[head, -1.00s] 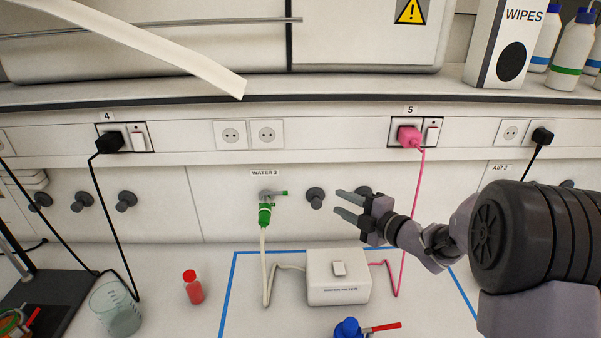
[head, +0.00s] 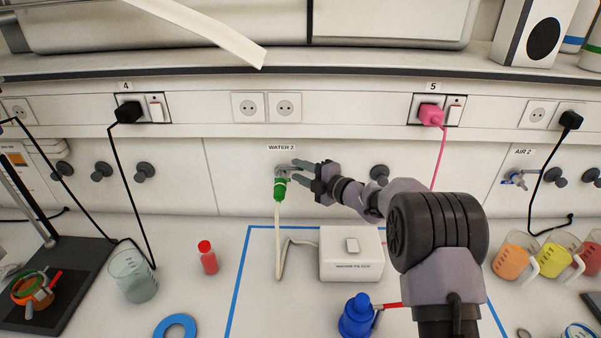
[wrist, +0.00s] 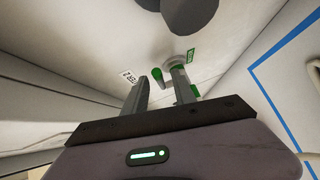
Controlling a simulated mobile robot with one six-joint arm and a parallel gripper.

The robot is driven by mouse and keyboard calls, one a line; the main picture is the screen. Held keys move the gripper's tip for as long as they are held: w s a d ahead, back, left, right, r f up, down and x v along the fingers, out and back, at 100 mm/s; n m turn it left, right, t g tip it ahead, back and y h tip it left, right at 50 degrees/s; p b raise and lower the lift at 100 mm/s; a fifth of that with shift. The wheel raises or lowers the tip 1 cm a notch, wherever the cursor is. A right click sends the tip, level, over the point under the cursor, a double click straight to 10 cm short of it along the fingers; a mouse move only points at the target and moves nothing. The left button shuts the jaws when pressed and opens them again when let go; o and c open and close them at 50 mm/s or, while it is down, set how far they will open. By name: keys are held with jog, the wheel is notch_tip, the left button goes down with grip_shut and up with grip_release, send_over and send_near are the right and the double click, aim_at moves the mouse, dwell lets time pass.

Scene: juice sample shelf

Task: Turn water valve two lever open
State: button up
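The WATER 2 valve (head: 280,171) is on the back wall under its label (head: 281,148). Its green connector (head: 280,189) leads down into a white hose. In the head view my gripper (head: 292,168) is at the valve from the right, and its fingers hide most of the lever. In the wrist view my gripper (wrist: 158,92) has its two fingers apart. A green lever end (wrist: 157,75) shows in the gap between them. I cannot tell whether either finger touches it.
A dark knob (head: 379,174) is on the wall to the right, partly behind my arm. Below stand a white water filter box (head: 350,262) and a blue bottle (head: 356,318). A red-capped bottle (head: 208,260) stands left of the blue tape line. The AIR 2 valve (head: 517,178) is farther right.

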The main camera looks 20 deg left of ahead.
grip_shut()
dwell(1.4)
